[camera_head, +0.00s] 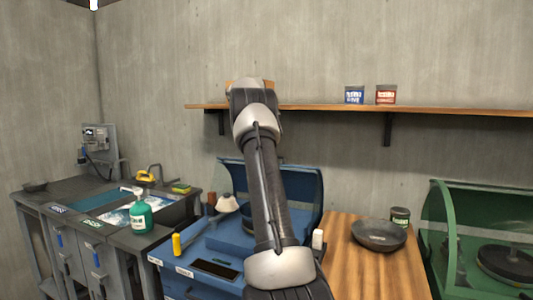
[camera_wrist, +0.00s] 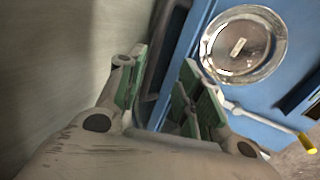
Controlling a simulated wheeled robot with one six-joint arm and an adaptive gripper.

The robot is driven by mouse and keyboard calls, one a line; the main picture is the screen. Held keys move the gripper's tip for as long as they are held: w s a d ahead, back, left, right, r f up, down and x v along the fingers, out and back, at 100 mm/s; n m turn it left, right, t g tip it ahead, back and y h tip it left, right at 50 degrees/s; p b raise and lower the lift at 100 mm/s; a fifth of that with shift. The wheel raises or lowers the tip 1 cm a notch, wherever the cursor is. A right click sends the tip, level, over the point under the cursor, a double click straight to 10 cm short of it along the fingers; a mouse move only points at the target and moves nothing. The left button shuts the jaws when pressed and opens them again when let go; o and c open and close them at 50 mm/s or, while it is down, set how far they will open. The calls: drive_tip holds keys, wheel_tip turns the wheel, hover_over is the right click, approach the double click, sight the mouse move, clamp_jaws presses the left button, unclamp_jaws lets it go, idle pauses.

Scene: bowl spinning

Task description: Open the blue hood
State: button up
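The blue hood (camera_head: 303,190) is a curved, partly see-through cover at the back of a blue machine (camera_head: 200,250). It appears raised, with the machine's blue top and a dark bowl showing in front of it. My arm crosses in front of its middle, and my gripper is hidden in the head view. In the wrist view my gripper (camera_wrist: 165,95) is open, its green-padded fingers apart. A dark strip and a blue edge (camera_wrist: 188,45) pass behind the gap; I cannot tell whether they touch a finger. A silver round plate (camera_wrist: 243,45) lies on the blue surface beyond.
A rod with a yellow end (camera_wrist: 307,142) is right of the fingers. A wooden table (camera_head: 350,270) with a dark bowl (camera_head: 378,235) and a green-hooded machine (camera_head: 480,240) stand right. A sink counter with a green bottle (camera_head: 141,217) is left. A shelf (camera_head: 440,111) hangs above.

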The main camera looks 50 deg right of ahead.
drive_tip(key=shift+v, duration=2.2)
